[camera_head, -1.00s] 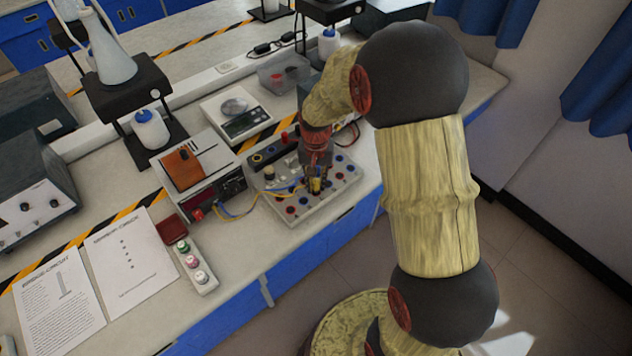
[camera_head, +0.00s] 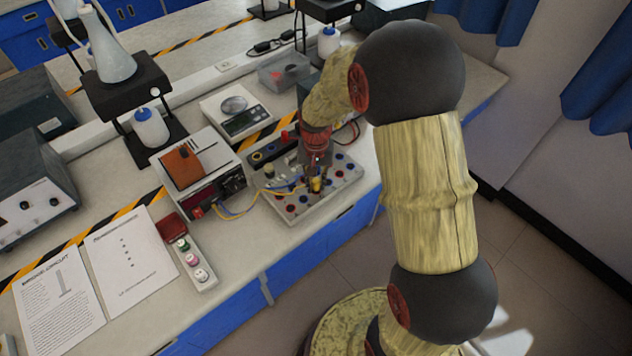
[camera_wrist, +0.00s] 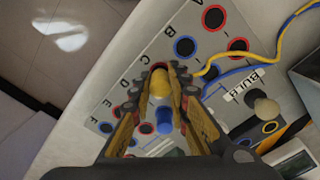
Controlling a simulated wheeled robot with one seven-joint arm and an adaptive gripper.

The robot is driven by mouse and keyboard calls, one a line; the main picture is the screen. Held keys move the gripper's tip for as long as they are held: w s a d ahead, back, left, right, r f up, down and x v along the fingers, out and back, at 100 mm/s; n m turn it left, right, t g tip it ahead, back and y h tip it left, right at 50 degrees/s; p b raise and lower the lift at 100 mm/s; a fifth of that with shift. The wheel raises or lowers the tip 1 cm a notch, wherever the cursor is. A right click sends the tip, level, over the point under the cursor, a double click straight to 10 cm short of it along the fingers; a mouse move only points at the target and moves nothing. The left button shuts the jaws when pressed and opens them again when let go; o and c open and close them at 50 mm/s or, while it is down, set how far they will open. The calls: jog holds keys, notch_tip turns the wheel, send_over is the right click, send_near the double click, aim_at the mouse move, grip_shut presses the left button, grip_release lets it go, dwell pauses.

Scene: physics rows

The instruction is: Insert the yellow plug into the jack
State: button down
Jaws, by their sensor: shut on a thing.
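My gripper (camera_wrist: 161,88) is shut on the yellow plug (camera_wrist: 160,86), which sits between the two fingers in the wrist view. In the head view my gripper (camera_head: 316,178) points down over the grey jack board (camera_head: 318,203), and the yellow plug (camera_head: 315,185) shows at its tips. A red ring (camera_wrist: 159,66) shows at the plug's far end in the wrist view. I cannot tell whether the plug is inside a jack or just above it. A blue plug (camera_wrist: 163,126) shows below the yellow one, close to the fingers. The yellow cable (camera_wrist: 284,36) runs off to the upper right.
Red and blue jacks (camera_wrist: 184,47) lie beside the letters on the board. A bulb holder (camera_wrist: 262,106) stands to the right. In the head view a power supply (camera_head: 208,180) stands left of the board and a scale (camera_head: 236,117) behind it.

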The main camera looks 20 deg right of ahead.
jog(key=shift+f+b, duration=0.3)
jog(key=shift+f, duration=0.35)
dwell(0.4)
jog(key=c, duration=1.6)
grip_release()
jog(key=shift+o, duration=1)
jog(key=shift+o, duration=0.9)
jog(key=shift+r, duration=0.15)
jog(key=shift+r+p, duration=2.6)
jog(key=shift+r, duration=0.55)
